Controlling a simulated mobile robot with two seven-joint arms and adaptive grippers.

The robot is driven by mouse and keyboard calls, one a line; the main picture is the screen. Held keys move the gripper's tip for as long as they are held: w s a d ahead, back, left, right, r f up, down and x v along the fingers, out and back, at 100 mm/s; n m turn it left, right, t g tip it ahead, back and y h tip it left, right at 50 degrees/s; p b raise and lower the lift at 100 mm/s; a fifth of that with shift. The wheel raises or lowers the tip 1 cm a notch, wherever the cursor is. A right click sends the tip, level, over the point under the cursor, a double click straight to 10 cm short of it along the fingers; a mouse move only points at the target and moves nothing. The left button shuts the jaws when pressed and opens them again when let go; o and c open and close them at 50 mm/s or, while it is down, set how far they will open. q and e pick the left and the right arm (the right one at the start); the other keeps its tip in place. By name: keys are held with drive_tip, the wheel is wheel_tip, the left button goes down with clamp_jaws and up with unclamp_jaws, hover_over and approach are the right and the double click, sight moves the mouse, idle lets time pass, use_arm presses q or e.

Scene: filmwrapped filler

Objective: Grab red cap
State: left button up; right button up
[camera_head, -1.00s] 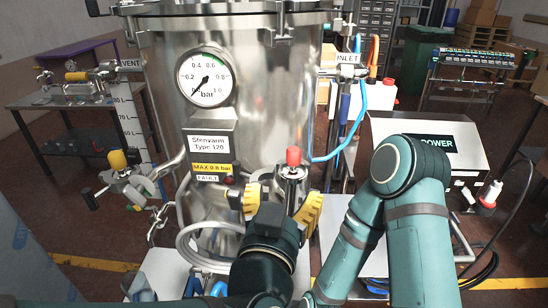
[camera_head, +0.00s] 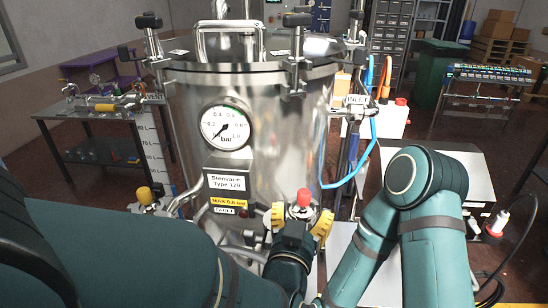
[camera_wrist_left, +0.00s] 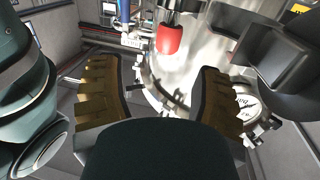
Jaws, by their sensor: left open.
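The red cap (camera_head: 304,197) tops a small metal fitting at the front right of the steel vessel (camera_head: 270,130). In the left wrist view the red cap (camera_wrist_left: 169,40) hangs into the top middle, beyond and between the finger tips, with no finger touching it. My left gripper (camera_head: 300,222) is open, its yellow-padded fingers on either side of the cap's fitting in the head view. Both fingers of this gripper (camera_wrist_left: 160,92) show in the wrist view with an empty gap. My right arm (camera_head: 425,195) shows at right; its gripper is out of view.
The pressure gauge (camera_head: 226,126) and the label plate (camera_head: 227,184) are on the vessel front, left of the cap. A blue hose (camera_head: 372,150) curves at its right. A dark bench (camera_head: 95,140) stands at left.

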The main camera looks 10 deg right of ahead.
sight(303, 199)
use_arm(q)
drive_tip(key=shift+a+f+x, duration=0.1)
drive_tip(key=shift+x, duration=1.05)
drive_tip(key=shift+a+f+x, duration=0.1)
drive_tip(key=shift+a+x, duration=0.05)
drive_tip(key=shift+x, duration=1)
drive_tip(key=shift+a+f+x, duration=0.1)
drive_tip(key=shift+x, duration=1.05)
drive_tip(key=shift+w, duration=0.1)
clamp_jaws()
